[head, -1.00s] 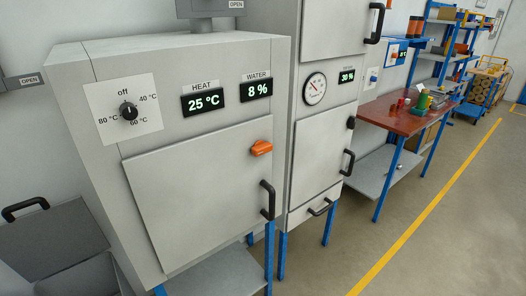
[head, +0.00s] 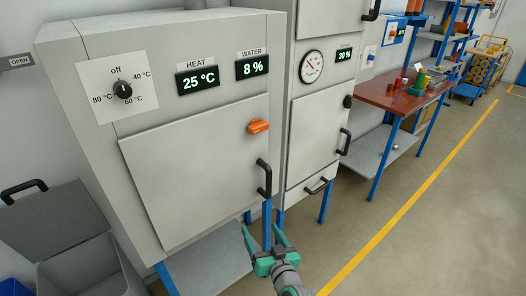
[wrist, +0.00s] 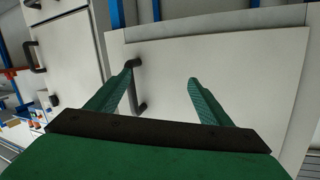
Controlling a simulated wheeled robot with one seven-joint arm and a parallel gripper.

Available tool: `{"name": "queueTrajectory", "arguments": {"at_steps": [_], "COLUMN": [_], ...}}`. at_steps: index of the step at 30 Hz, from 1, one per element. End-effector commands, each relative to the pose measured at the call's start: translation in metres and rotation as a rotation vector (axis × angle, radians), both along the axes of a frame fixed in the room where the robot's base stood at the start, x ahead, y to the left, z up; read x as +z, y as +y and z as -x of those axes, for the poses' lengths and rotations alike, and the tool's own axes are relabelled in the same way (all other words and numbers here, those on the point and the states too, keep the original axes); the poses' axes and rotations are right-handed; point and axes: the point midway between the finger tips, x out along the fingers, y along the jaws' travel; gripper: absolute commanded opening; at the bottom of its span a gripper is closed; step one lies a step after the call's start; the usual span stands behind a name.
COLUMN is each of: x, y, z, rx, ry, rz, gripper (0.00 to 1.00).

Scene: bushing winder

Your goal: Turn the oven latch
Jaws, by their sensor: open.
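The oven latch (head: 258,127) is a small orange handle at the upper right of the oven door (head: 195,170). It lies roughly level, tilted a little. The door looks shut, and a black door handle (head: 264,178) is below the latch. My gripper (head: 262,236) is green, open and empty, low in front of the oven and well below the latch. In the wrist view my gripper (wrist: 160,80) points at the pale door, with the black handle (wrist: 139,90) showing by the left finger. The latch cannot be made out in the wrist view.
A dial (head: 122,90) and displays reading 25 °C and 8 % are above the door. A second cabinet (head: 318,130) stands close on the right. A red-topped bench (head: 385,95) is farther right. The floor (head: 345,215) in front is clear.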

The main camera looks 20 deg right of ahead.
Motion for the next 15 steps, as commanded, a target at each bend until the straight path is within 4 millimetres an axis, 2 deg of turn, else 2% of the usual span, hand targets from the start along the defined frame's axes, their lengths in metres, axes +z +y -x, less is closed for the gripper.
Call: {"name": "queueTrajectory", "arguments": {"at_steps": [1, 6, 11, 15], "x": [0.022, 0.089, 0.160, 0.216], "y": [-0.012, -0.042, -0.067, -0.084], "z": [-0.014, -0.047, -0.065, -0.070], "rx": [0.015, 0.095, 0.177, 0.246], "ry": [-0.022, -0.076, -0.130, -0.171], "rz": [0.007, 0.034, 0.081, 0.132], "gripper": [0.73, 0.73, 0.73, 0.73]}}
